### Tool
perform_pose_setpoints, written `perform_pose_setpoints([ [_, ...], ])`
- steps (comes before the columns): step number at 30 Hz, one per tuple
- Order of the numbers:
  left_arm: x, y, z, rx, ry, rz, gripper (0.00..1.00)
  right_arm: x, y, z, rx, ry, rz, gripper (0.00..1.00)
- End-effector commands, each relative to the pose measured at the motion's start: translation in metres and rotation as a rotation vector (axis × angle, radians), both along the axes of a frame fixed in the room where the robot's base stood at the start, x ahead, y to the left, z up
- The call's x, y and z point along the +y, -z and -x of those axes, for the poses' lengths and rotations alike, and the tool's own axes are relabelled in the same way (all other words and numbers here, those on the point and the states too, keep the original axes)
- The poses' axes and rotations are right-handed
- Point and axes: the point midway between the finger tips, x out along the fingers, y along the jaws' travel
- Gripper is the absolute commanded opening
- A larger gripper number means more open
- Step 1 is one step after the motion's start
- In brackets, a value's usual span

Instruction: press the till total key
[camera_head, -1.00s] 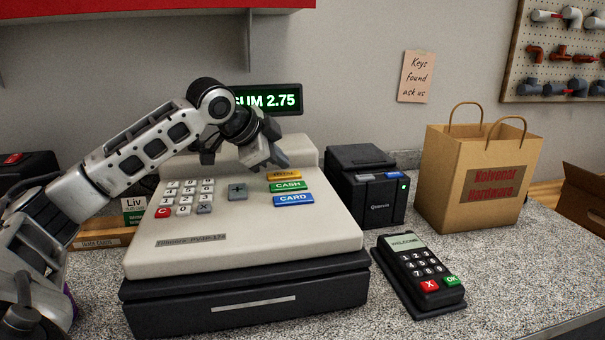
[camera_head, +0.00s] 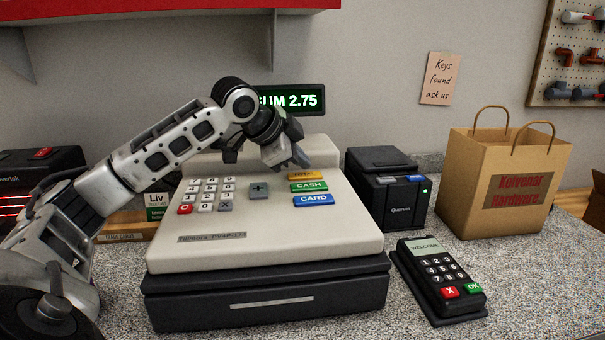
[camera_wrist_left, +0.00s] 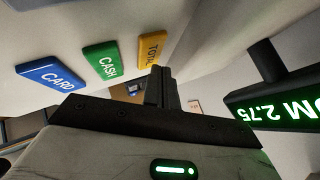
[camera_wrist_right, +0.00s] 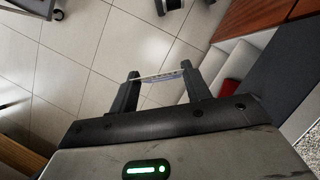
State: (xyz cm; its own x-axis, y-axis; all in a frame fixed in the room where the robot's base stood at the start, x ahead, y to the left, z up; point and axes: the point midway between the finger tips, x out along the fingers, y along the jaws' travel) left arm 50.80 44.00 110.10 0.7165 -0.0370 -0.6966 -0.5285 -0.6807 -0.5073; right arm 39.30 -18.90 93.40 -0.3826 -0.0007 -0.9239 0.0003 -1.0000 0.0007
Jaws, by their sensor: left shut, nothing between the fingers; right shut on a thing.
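The beige till (camera_head: 215,262) stands on the counter with its drawer shut. Its yellow total key (camera_head: 301,175) sits above the green cash key (camera_head: 309,187) and the blue card key (camera_head: 314,200). My left gripper (camera_head: 302,163) is shut and empty, with its tips just at the far side of the total key; I cannot tell whether they touch it. In the left wrist view the total key (camera_wrist_left: 152,48) shows close by the shut fingers. The till display (camera_head: 290,100) reads 2.75, its word partly hidden by my wrist. My right gripper (camera_wrist_right: 160,80) is shut on a thin pale strip (camera_wrist_right: 158,76).
A black printer (camera_head: 390,205) and a card terminal (camera_head: 440,275) stand right of the till. A paper bag (camera_head: 490,205) is farther right. A black scanner-like device (camera_head: 40,180) with red lines is at the left. The right wrist view shows tiled floor (camera_wrist_right: 100,60).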

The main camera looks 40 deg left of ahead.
Motion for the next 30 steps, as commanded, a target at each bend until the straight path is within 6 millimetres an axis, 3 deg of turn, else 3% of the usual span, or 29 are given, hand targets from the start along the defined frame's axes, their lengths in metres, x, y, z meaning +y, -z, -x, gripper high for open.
perform_pose_setpoints([
  [30,0.0,0.0092,0.0,0.0,0.0,0.0,0.0,0.0,0.0027,-0.0001,0.0,0.0,0.0,0.27],
])
